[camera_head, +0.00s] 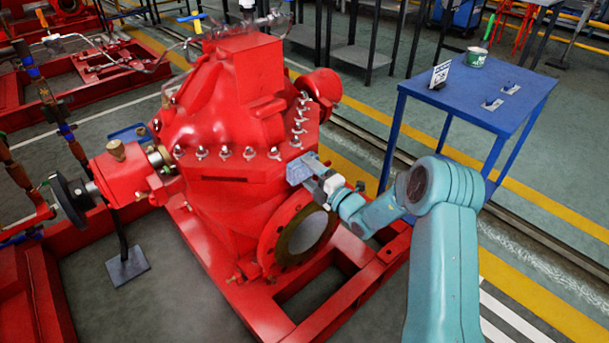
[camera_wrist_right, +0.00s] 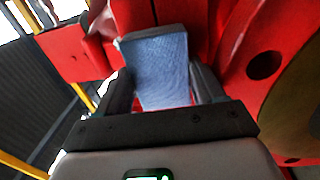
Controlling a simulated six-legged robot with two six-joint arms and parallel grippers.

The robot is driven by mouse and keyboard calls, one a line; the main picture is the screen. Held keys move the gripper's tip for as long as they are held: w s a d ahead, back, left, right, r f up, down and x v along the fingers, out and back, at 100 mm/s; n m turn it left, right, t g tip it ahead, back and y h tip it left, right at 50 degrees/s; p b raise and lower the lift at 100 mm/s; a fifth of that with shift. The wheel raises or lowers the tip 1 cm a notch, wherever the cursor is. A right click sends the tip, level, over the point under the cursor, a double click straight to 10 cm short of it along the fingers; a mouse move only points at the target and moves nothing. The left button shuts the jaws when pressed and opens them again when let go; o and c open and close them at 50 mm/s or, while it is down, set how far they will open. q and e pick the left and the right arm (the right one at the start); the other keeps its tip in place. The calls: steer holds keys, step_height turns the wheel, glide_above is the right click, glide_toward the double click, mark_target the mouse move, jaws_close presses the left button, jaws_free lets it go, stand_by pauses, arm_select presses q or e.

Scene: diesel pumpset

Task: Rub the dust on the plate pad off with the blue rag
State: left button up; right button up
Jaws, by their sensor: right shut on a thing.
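My right gripper (camera_head: 322,179) is shut on the blue rag (camera_head: 299,169), just off or against the red pump casing (camera_head: 235,110), below its row of bolts. In the right wrist view the rag (camera_wrist_right: 160,65) sits as a pale blue block between the two dark fingers (camera_wrist_right: 162,88), with red casing behind it. I cannot tell whether the rag touches the casing. A narrow, dark-edged rectangle (camera_head: 217,178) shows on the casing's front, left of the rag; I cannot tell if it is the plate pad. I cannot make out dust. My left gripper is not in view.
A round flange opening (camera_head: 308,232) lies below the gripper. The red base frame (camera_head: 355,290) runs beneath it. A blue table (camera_head: 520,85) at the right bears a green-and-white tin (camera_head: 476,57) and a small sign (camera_head: 441,74). A shaft with a black coupling (camera_head: 72,195) sticks out at the left.

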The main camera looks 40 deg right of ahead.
steer(key=shift+d+f, duration=0.35)
steer(key=shift+d, duration=0.15)
steer(key=shift+w+d, duration=0.15)
steer(key=shift+d, duration=1.2)
steer(key=shift+r, duration=0.15)
steer(key=shift+a+p, duration=0.45)
steer(key=shift+a, duration=0.65)
steer(key=shift+s+a+f+p, duration=0.1)
steer(key=shift+s+a+p, duration=0.2)
steer(key=shift+a, duration=1.35)
steer(key=shift+s+a+f+p, duration=0.1)
steer(key=shift+a+p, duration=0.25)
steer(key=shift+a, duration=1.25)
steer(key=shift+a+p, duration=0.3)
steer(key=shift+a, duration=0.9)
